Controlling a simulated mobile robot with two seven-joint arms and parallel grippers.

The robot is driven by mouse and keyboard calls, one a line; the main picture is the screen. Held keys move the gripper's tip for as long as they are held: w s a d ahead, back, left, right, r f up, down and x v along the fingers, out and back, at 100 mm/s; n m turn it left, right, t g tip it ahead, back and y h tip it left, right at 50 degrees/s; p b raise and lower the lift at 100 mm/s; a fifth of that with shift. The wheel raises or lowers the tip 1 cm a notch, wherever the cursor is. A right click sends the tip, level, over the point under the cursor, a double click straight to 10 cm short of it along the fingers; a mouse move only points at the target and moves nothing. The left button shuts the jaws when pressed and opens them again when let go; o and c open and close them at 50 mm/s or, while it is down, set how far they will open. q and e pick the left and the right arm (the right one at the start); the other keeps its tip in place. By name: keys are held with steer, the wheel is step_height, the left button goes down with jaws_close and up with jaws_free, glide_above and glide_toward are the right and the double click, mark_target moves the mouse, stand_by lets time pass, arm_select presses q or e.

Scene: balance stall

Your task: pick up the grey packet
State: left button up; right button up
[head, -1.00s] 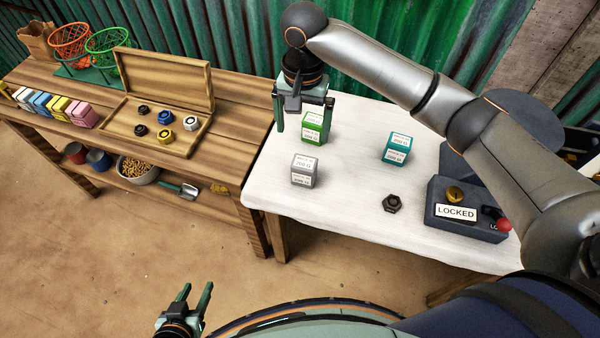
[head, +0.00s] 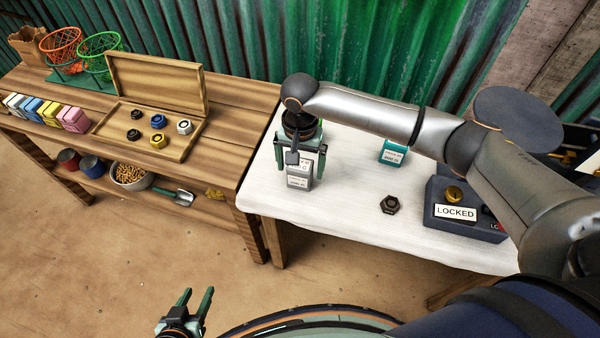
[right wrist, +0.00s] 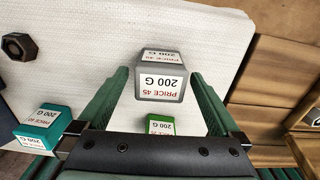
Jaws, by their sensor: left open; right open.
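The grey packet (head: 299,181) stands upright on the white-topped table, with a white price label marked 200 G. My right gripper (head: 298,174) is over it from above, open, with one finger on either side. In the right wrist view the grey packet (right wrist: 162,76) shows between the ends of the two open fingers (right wrist: 160,82), with gaps at both sides. My left gripper (head: 189,298) is open and empty, low over the floor in front, away from the tables.
A teal packet (head: 394,152), a dark hex nut (head: 390,204) and a box with a LOCKED sign (head: 455,213) stand to the right. A green packet (right wrist: 160,125) shows near the grey one in the right wrist view. The wooden bench (head: 232,130) is at left.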

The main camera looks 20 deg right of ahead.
steer(key=c, duration=1.5)
steer(key=shift+r, duration=0.15)
steer(key=shift+c, duration=0.2)
